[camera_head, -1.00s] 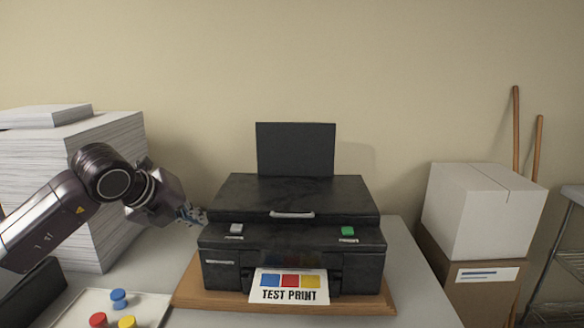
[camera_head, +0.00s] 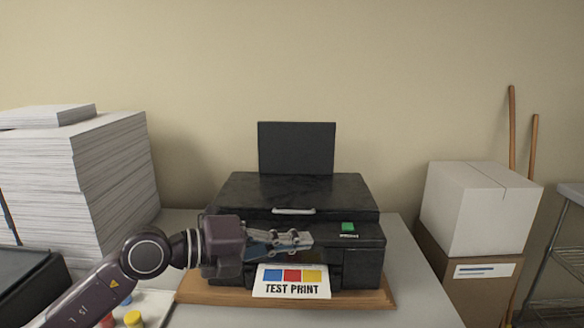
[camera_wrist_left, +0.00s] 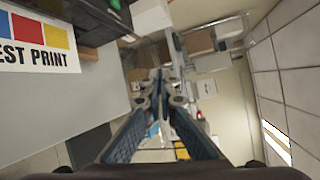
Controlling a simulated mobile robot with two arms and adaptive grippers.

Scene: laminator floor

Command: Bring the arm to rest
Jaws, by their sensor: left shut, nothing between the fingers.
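My left gripper (camera_head: 300,240) is shut and empty. In the head view it points right, in front of the printer's front face and above the printed sheet. My left arm comes in from the lower left. The left wrist view shows the gripper's two blue-grey fingers (camera_wrist_left: 160,82) together at the tips. The black printer (camera_head: 345,262) stands on a wooden board (camera_head: 200,291). A sheet marked TEST PRINT (camera_head: 292,290), with blue, red and yellow squares, sticks out of its front. The sheet also shows in the left wrist view (camera_wrist_left: 38,55). My right gripper is not in view.
Tall paper stacks (camera_head: 60,190) stand at the left. A white tray (camera_head: 158,308) with small coloured caps is partly behind my arm. A black item (camera_head: 28,285) lies at the left edge. White and brown boxes (camera_head: 475,215) stand right of the table; its right strip (camera_head: 415,290) is clear.

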